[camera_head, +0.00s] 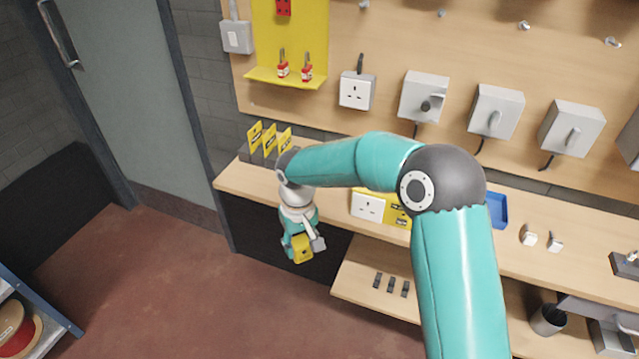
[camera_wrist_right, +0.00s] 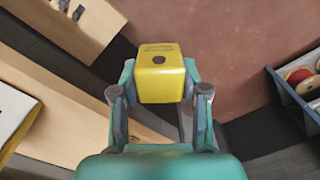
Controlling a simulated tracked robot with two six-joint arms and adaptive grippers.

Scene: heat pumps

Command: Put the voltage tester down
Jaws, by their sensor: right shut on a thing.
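The voltage tester is a yellow block (camera_head: 302,248) at the end of my right arm in the head view. In the right wrist view the tester (camera_wrist_right: 160,75) shows a dark round spot on its yellow face. My right gripper (camera_head: 303,243) is shut on it, one finger on each side, and it also shows in the wrist view (camera_wrist_right: 158,98). The gripper hangs in front of the front edge of the wooden workbench (camera_head: 233,178), over the open space before it. My left gripper is not in view.
Yellow tent signs (camera_head: 270,139) stand at the bench's left end. A lower shelf (camera_head: 350,277) holds several small dark items. A cable-reel rack (camera_head: 38,318) stands lower left.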

